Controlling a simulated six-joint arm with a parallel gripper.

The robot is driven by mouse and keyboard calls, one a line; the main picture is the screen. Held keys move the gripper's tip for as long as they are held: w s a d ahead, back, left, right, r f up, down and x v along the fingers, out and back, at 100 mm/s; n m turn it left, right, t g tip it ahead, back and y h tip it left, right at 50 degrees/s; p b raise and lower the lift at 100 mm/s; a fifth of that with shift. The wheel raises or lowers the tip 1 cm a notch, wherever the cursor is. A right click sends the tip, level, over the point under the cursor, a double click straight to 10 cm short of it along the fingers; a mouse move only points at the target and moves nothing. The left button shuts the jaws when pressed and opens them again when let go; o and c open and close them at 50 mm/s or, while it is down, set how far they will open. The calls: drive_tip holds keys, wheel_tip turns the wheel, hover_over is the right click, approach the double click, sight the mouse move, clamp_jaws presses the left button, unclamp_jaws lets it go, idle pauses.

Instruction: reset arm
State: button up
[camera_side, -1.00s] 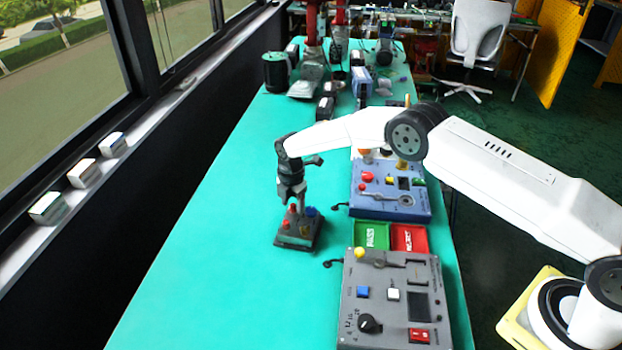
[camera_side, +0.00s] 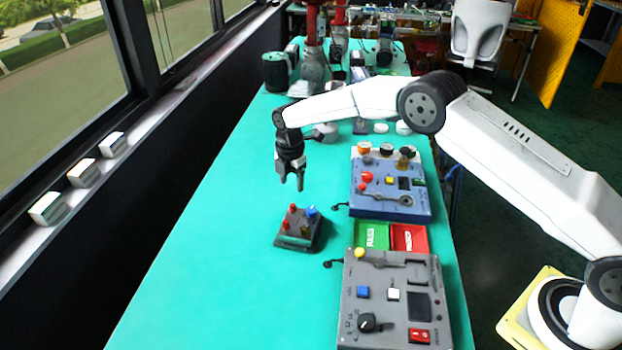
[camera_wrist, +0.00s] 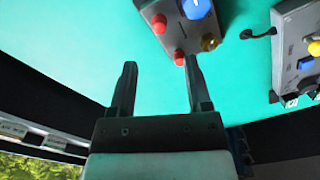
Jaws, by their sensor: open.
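My gripper (camera_side: 291,181) hangs in the air over the teal table, above and a little behind the small dark box (camera_side: 299,242) in the side view. The box carries red, blue and brownish-yellow knobs on top. In the wrist view the two fingers of my gripper (camera_wrist: 160,72) stand apart with nothing between them. The small box (camera_wrist: 180,30) lies beyond the fingertips there, partly cut off by the top edge. The right fingertip overlaps its near edge in the picture.
A blue control panel (camera_side: 390,205) and a grey control panel (camera_side: 388,322) stand on the table's right side. Green (camera_side: 371,236) and red (camera_side: 409,238) trays lie between them. Several other devices stand at the far end. The table's left part (camera_side: 215,260) is clear. Windows line the left.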

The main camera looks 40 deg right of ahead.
drive_tip(key=shift+s+d+r+m, duration=0.3)
drive_tip(key=shift+r+m, duration=0.1)
drive_tip(key=shift+r, duration=0.1)
drive_tip(key=s+d+r+m+t, duration=0.1)
drive_tip(key=s+d+r+m, duration=0.1)
drive_tip(key=s+m, duration=0.5)
drive_tip(key=s+d+r+m, duration=0.3)
drive_tip(key=s+m, duration=0.3)
drive_tip(key=s, duration=0.8)
drive_tip(key=s+d+r+m+t, duration=0.1)
drive_tip(key=s+d+r+m, duration=0.2)
drive_tip(key=s+m, duration=0.4)
drive_tip(key=s+r, duration=0.1)
drive_tip(key=s, duration=0.3)
drive_tip(key=shift+m+t, duration=0.3)
